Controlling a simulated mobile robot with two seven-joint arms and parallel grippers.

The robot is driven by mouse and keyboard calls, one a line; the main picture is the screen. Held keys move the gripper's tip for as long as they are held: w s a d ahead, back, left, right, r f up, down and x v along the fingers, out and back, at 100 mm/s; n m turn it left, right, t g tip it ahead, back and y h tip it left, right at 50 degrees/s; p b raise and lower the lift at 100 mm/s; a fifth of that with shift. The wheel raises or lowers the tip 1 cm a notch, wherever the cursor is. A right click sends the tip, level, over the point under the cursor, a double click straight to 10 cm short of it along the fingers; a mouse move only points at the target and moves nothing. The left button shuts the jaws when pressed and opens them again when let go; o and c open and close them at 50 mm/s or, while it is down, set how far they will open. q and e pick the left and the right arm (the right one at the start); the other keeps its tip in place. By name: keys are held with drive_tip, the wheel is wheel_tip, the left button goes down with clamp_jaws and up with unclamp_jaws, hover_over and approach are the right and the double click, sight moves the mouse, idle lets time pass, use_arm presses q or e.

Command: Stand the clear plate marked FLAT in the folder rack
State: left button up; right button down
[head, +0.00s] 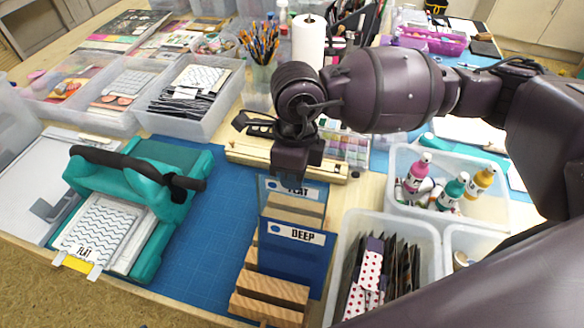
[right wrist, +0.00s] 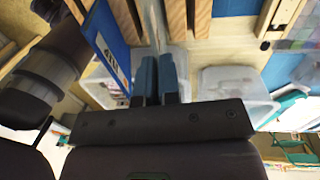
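The clear plate marked FLAT (head: 312,191) is upright at the far part of the wooden folder rack (head: 268,305), behind the blue plate marked DEEP (head: 293,262). Wooden slats show through and around it; whether its lower edge rests in a slot is hidden. My right gripper (head: 290,180) is above the rack, shut on the plate's top edge. In the right wrist view, its blue fingers (right wrist: 157,80) close on the thin clear plate (right wrist: 154,22), with the DEEP plate (right wrist: 103,42) beside it to the left. My left gripper is not in view.
A clear bin of folders (head: 350,230) is close right of the rack. A wooden bar (head: 250,155) lies behind it.

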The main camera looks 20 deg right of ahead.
drive_tip(key=shift+f, duration=0.1)
drive_tip(key=c, duration=1.3)
unclamp_jaws()
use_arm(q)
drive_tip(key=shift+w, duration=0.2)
use_arm(e)
drive_tip(key=shift+o, duration=0.2)
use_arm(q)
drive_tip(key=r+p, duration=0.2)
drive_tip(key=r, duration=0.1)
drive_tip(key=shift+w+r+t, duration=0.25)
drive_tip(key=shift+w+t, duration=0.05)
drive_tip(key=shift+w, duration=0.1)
use_arm(e)
drive_tip(key=r, duration=0.5)
drive_tip(key=shift+w+d, duration=0.2)
drive_tip(key=shift+w, duration=0.05)
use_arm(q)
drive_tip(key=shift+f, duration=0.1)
